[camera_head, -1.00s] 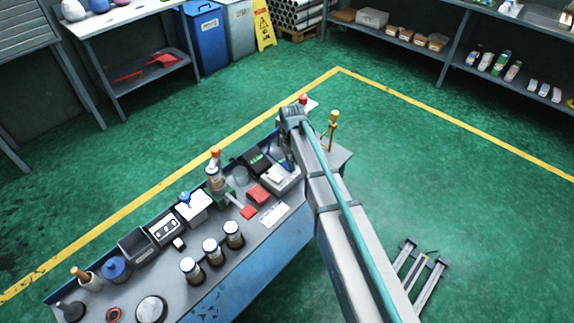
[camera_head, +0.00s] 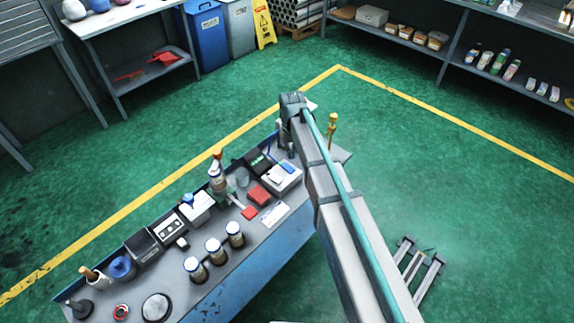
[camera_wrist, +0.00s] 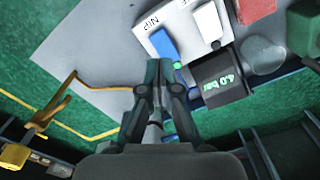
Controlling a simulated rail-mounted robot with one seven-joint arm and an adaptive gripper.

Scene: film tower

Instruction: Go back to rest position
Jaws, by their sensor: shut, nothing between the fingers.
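My gripper (camera_wrist: 158,68) is shut and empty, with its two fingers together above the right end of the workbench in the wrist view. In the head view, my arm reaches from the lower right to the far end of the workbench (camera_head: 240,268), and the gripper is mostly hidden at the arm's tip. Below it in the wrist view is a white box (camera_wrist: 187,62) marked NIP with a blue switch (camera_wrist: 162,47) and a white one. Whether the fingertips touch anything cannot be told, but they look apart from it.
A black gauge (camera_wrist: 222,78) reading 4.0 bar sits right of my gripper. A brass post (camera_head: 332,130) stands at the bench's far right corner. Several jars (camera_head: 215,250) and devices crowd the bench. Green floor (camera_head: 430,180) right of the arm is mostly clear.

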